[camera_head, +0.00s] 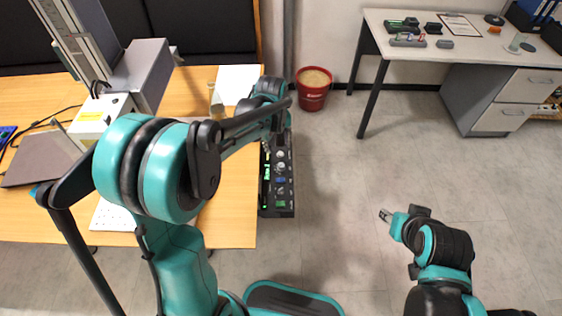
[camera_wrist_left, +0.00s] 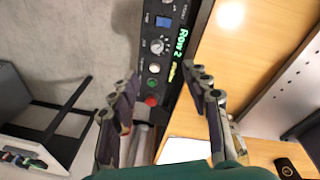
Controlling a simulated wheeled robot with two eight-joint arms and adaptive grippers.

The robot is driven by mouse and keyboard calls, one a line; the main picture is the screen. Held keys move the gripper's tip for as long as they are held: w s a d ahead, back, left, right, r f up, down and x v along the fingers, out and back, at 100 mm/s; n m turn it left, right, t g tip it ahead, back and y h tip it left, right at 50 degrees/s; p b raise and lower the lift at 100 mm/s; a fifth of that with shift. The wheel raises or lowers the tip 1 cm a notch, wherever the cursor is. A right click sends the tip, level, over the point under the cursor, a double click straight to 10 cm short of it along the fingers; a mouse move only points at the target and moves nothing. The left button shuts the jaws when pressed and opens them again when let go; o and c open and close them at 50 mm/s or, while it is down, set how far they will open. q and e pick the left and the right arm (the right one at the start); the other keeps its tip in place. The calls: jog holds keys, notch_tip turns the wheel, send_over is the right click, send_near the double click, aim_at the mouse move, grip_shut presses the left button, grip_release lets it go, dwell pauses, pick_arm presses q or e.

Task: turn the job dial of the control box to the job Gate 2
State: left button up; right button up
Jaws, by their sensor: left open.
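The black control box (camera_head: 278,211) runs along the right edge of the wooden table in the head view. It also fills the top middle of the left wrist view (camera_wrist_left: 181,12). A grey dial with a pointer (camera_wrist_left: 157,46) sits between a blue part and a white button. The green display (camera_wrist_left: 180,42) beside it appears to read "Row 2". My left gripper (camera_wrist_left: 163,82) is open, with its fingers apart at the box's far end, short of the dial and not around it. In the head view my left arm hides that end. My right gripper (camera_head: 386,215) is over the floor, too small to judge.
A red button (camera_wrist_left: 151,101) lies between my left fingers in the picture. The wooden table (camera_head: 232,225) carries a laser marker column (camera_head: 68,38), a laptop (camera_head: 38,160) and white paper (camera_head: 238,82). A red bucket (camera_head: 313,92) and a white desk (camera_head: 400,65) stand beyond clear floor.

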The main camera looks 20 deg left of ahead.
aim_at(281, 165)
pick_arm(q)
jog(key=w+f+n, duration=0.1)
jog(key=f, duration=0.2)
jog(key=w+f+n+g, duration=0.1)
jog(key=w+f, duration=0.1)
jog(key=f, duration=0.1)
jog(key=w+f+g, duration=0.1)
jog(key=w+f, duration=0.1)
jog(key=f, duration=0.2)
jog(key=shift+w+f+n+p, duration=0.1)
jog(key=shift+n+p, duration=0.2)
jog(key=shift+n, duration=0.1)
notch_tip(281, 165, down, 8)
jog(key=b, duration=0.3)
grip_shut()
